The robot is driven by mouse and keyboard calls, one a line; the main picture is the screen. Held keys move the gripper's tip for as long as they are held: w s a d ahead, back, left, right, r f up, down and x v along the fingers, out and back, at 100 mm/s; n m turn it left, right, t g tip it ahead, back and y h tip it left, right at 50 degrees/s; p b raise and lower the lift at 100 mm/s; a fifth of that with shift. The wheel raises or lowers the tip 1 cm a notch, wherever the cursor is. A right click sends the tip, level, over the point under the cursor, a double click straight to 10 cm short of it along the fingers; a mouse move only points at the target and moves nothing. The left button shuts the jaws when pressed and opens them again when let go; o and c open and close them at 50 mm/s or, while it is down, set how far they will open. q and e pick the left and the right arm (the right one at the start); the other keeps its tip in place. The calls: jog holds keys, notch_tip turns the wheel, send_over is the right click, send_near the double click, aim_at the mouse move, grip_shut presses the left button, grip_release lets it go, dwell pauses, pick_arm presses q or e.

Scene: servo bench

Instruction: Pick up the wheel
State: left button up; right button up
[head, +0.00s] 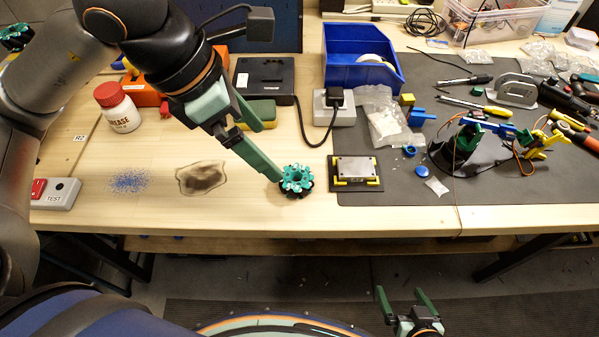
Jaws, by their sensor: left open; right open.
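The wheel (297,181) is a small teal and black roller wheel lying on the wooden bench top, left of the dark mat. My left gripper (268,152) reaches down from the upper left with its green fingers apart. One finger's tip is at the wheel's left edge; whether it touches I cannot tell. The other finger ends higher up, in front of the green and yellow sponge. Nothing is held between them. My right gripper (408,297) is at the bottom, below the bench's front edge, with its fingers apart and empty.
A metal plate in a yellow-cornered holder (355,170) lies just right of the wheel. A power adapter (334,108) with a black cable stands behind. A dark stain (202,177), blue specks (130,181) and a test box (55,193) lie left. The bench front (300,217) is clear.

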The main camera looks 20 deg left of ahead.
pick_arm(q)
send_over(291, 179)
jog(key=s+a, duration=0.2)
jog(key=shift+y, duration=0.3)
jog(key=f, duration=0.6)
jog(key=shift+w+d+f, duration=0.1)
jog(key=shift+w+f, duration=0.1)
jog(key=x, duration=0.5)
jog(key=shift+w+d+f, duration=0.15)
jog(key=shift+w+f, duration=0.1)
jog(key=c, duration=1.5)
jog(key=shift+o, duration=0.2)
jog(key=shift+r, duration=0.1)
